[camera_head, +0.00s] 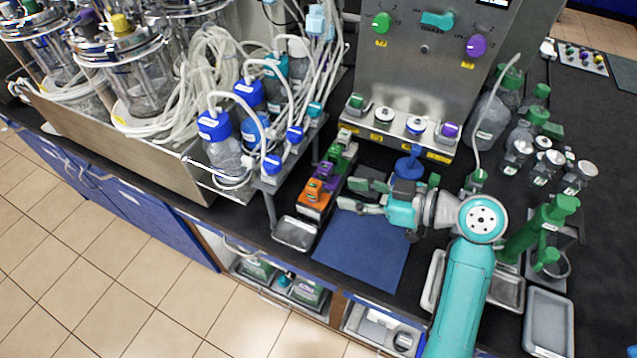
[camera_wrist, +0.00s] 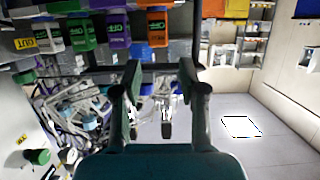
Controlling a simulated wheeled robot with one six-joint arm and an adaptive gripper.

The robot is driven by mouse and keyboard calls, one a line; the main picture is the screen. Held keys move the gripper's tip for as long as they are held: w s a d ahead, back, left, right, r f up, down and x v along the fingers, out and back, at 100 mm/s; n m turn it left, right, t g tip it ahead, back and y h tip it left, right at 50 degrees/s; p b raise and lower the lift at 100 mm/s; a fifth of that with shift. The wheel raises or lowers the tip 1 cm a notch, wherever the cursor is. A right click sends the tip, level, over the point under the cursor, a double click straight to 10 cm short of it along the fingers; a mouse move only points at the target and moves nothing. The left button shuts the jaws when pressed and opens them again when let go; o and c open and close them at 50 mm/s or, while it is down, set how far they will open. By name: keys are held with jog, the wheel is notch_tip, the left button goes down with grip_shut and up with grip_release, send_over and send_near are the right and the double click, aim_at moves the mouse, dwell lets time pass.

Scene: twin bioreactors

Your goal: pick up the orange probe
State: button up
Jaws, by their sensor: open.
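The orange probe (camera_head: 311,207) sits at the front end of a row of coloured blocks on the bench. It also shows in the wrist view (camera_wrist: 157,29), at the upper middle, as an orange block with a dark label. A purple block (camera_wrist: 117,30) is directly beside it. My gripper (camera_head: 347,194) is open and empty, just right of the probe row in the head view. In the wrist view my gripper (camera_wrist: 158,98) has its fingers apart, with the orange probe above them in the picture. I cannot tell the exact gap between fingers and probe.
A small metal tray (camera_head: 295,233) lies in front of the probe row. A blue mat (camera_head: 362,250) lies below my gripper. Bottles (camera_head: 221,145) and tubing crowd the left. A steel control unit (camera_head: 410,75) stands behind. A green stand (camera_head: 540,225) is at the right.

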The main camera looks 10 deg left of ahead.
aim_at(320, 186)
jog(key=x, duration=0.9)
jog(key=shift+w+a, duration=0.2)
jog(key=shift+w, duration=0.05)
grip_shut()
